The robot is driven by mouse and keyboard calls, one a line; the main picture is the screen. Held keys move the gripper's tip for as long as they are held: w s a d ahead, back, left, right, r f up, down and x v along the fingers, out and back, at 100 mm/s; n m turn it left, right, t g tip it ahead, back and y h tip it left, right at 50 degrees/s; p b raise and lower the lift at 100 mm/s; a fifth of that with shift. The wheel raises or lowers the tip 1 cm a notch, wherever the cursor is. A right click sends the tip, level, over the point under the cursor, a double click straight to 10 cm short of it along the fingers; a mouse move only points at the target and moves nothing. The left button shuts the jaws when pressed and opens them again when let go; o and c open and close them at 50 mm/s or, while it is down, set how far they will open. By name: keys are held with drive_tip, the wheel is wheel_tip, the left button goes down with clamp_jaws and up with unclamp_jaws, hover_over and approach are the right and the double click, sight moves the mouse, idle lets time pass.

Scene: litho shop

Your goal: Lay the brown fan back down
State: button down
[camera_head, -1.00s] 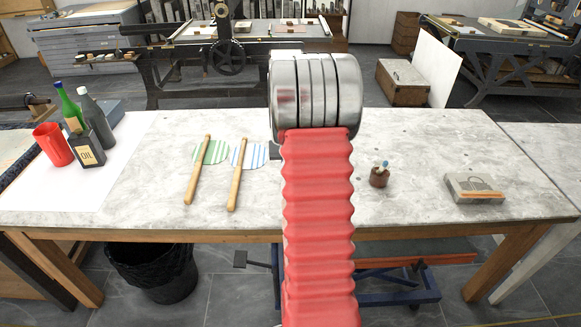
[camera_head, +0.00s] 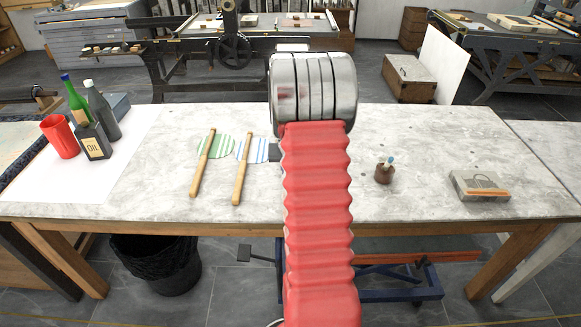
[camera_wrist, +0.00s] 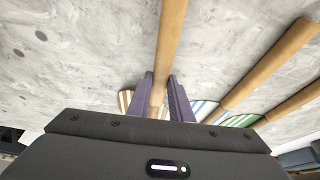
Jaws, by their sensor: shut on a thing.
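The brown fan (camera_wrist: 125,100) shows in the wrist view as a small patch of brown-and-white striped leaf beside my gripper. Its wooden handle (camera_wrist: 168,45) runs between the two purple fingers and up out of the picture. My gripper (camera_wrist: 163,92) is shut on this handle. Whether the fan touches the tabletop or is a little above it, I cannot tell. In the head view, my red arm hides the brown fan and my gripper. The green-striped fan (camera_head: 216,146) and the blue-striped fan (camera_head: 254,150) lie on the table left of my arm.
The pale stone table (camera_head: 420,140) has clear room right of my arm, around a small brown pot (camera_head: 384,173). A grey block (camera_head: 481,186) lies farther right.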

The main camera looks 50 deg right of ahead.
drive_tip(key=shift+f, duration=0.15)
drive_tip(key=shift+w+a+f, duration=0.2)
drive_tip(key=shift+w+f, duration=0.05)
drive_tip(key=shift+f, duration=0.35)
drive_tip(key=shift+w+a+f, duration=0.2)
drive_tip(key=shift+f, duration=0.4)
drive_tip(key=c, duration=1.5)
unclamp_jaws()
drive_tip(key=v, duration=1.3)
drive_tip(key=shift+s+r, duration=0.2)
drive_tip(key=shift+r, duration=0.15)
